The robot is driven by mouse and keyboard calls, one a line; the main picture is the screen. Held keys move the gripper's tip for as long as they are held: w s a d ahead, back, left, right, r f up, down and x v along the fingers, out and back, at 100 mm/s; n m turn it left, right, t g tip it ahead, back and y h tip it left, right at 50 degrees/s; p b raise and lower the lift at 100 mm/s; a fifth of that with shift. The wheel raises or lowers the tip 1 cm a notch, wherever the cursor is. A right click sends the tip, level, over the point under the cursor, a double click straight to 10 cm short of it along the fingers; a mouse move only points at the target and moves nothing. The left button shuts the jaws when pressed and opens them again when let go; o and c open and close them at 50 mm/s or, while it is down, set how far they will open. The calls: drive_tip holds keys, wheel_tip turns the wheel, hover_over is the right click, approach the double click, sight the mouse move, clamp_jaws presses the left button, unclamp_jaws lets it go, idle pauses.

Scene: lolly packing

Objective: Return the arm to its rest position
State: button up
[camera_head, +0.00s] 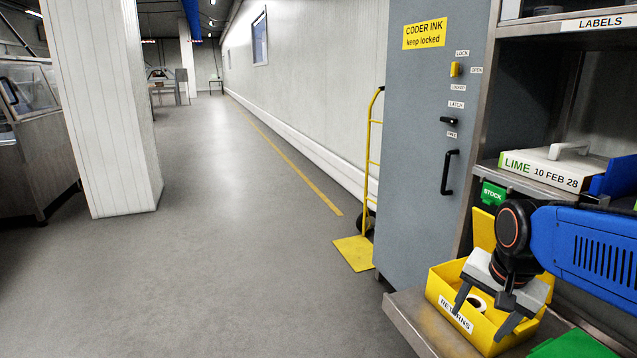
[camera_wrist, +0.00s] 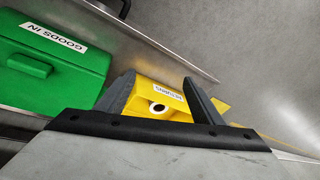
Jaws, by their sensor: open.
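My gripper (camera_head: 488,309) is at the end of my blue arm, at the lower right of the head view. It is open and hangs above the yellow RETURNS box (camera_head: 444,300). A white roll with a dark centre (camera_head: 477,303) lies in the box, partly hidden by my gripper. In the wrist view the two dark fingers of my gripper (camera_wrist: 158,88) stand wide apart with nothing held between them. The yellow box (camera_wrist: 172,97) and the roll (camera_wrist: 157,108) show beyond them.
A grey CODER INK cabinet (camera_head: 425,130) stands left of the shelves. A LIME box (camera_head: 540,170) lies on the shelf above. A green GOODS IN box (camera_wrist: 45,70) shows in the wrist view. A yellow hand truck (camera_head: 354,252) stands by the wall.

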drive_tip(key=s+a+f+n+t, duration=0.1)
drive_tip(key=s+a+n, duration=0.2)
drive_tip(key=s+n, duration=0.6)
drive_tip(key=shift+s+a+f, duration=0.25)
drive_tip(key=shift+s+f, duration=0.1)
drive_tip(key=shift+s, duration=0.15)
idle(0.4)
